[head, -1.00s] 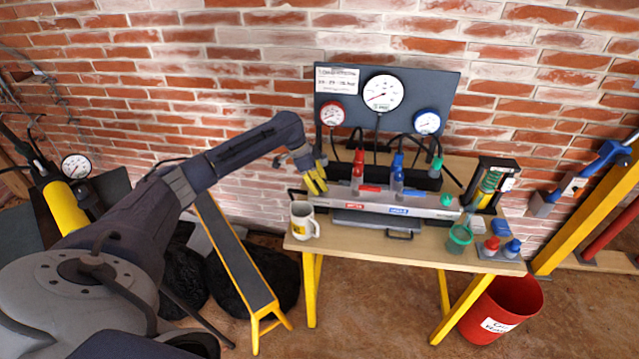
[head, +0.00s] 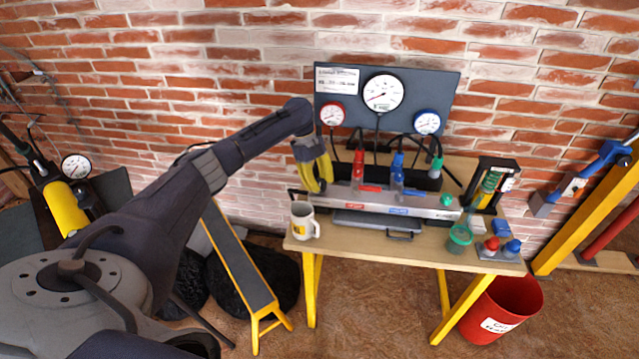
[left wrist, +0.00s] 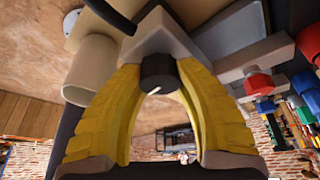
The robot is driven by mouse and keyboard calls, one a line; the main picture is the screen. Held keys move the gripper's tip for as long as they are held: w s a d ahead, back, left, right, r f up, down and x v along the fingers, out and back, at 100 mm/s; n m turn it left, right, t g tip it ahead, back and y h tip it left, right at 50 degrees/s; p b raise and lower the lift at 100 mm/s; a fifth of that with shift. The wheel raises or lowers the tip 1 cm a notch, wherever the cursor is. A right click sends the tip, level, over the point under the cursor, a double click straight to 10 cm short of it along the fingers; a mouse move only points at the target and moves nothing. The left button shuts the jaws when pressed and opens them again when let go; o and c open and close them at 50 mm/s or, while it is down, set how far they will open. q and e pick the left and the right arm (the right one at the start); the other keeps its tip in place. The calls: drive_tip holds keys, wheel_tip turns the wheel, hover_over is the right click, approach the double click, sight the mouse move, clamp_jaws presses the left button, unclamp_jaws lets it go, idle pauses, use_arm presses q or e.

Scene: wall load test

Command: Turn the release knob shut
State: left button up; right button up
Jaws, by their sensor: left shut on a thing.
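The release knob (left wrist: 159,73) is a dark round knob with a white mark, on the end of a light grey block in the left wrist view. My left gripper (left wrist: 160,77) has its two yellow fingers on either side of the knob and is shut on it. In the head view my left gripper (head: 320,188) points down at the left end of the grey manifold bar (head: 425,210) on the bench. The fingers hide the knob there. My right gripper does not show.
A white mug (head: 302,224) stands close beside the gripper at the bench's (head: 345,246) left front. Red valve (head: 359,168) and blue valve (head: 397,172) stand right of it. A gauge panel (head: 350,110) rises behind. A red bucket (head: 505,310) stands on the floor.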

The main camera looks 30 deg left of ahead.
use_arm(q)
drive_tip(key=shift+d+m+g, duration=0.1)
drive_tip(key=shift+m+g, duration=0.2)
drive_tip(key=shift+m, duration=0.4)
drive_tip(key=shift+f+m, duration=0.1)
drive_tip(key=shift+m, duration=0.2)
drive_tip(key=o, duration=1.2)
drive_tip(key=shift+o, duration=0.2)
drive_tip(key=v, duration=1.2)
drive_tip(key=shift+w+d, duration=0.1)
